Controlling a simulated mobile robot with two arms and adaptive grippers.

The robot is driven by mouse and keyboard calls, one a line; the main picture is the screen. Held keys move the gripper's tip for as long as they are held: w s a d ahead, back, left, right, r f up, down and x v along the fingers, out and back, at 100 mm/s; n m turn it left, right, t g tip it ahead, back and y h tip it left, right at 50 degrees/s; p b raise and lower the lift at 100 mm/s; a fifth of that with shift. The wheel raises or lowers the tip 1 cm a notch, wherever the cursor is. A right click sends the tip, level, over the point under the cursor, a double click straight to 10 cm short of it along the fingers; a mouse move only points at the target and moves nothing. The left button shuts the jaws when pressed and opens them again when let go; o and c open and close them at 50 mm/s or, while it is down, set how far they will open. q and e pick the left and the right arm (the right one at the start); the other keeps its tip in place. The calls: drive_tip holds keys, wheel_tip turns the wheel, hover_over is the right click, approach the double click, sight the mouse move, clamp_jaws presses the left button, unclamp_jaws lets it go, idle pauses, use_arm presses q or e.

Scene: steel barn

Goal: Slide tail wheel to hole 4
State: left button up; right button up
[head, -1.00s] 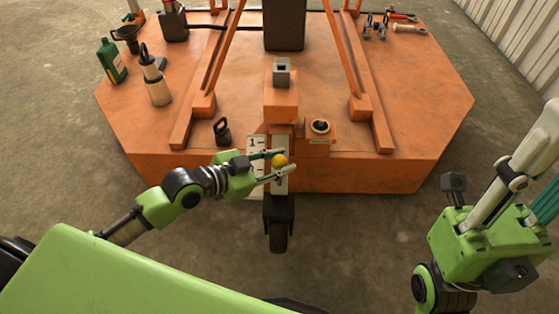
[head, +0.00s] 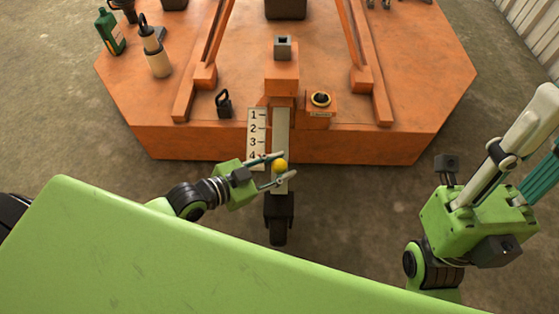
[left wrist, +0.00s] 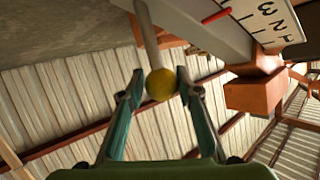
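The tail wheel (head: 278,232) hangs in a black fork under a pale metal bar (head: 281,130) at the front of the orange base. A white scale plate (head: 256,145) numbered 1 to 4 stands left of the bar. A yellow knob (head: 281,165) sits on the bar, a little below the 4 mark in the head view. The hole behind the knob is hidden. My right gripper does not show clearly.
The orange base (head: 210,142) carries a black padlock-shaped weight (head: 223,104), a small block with a ring (head: 320,103), a cream-and-black cylinder (head: 156,58) and a green bottle (head: 110,33). Floor around the wheel is clear.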

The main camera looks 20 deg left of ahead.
use_arm(q)
drive_tip(key=shift+o, duration=1)
drive_tip(key=shift+s+d+f, duration=0.1)
drive_tip(key=shift+s+f, duration=0.1)
drive_tip(key=shift+s, duration=0.05)
drive_tip(key=shift+r, duration=0.15)
drive_tip(key=v, duration=1.1)
drive_tip(key=shift+s+a, duration=0.25)
drive_tip(key=shift+s, duration=0.1)
drive_tip(key=shift+r, duration=0.15)
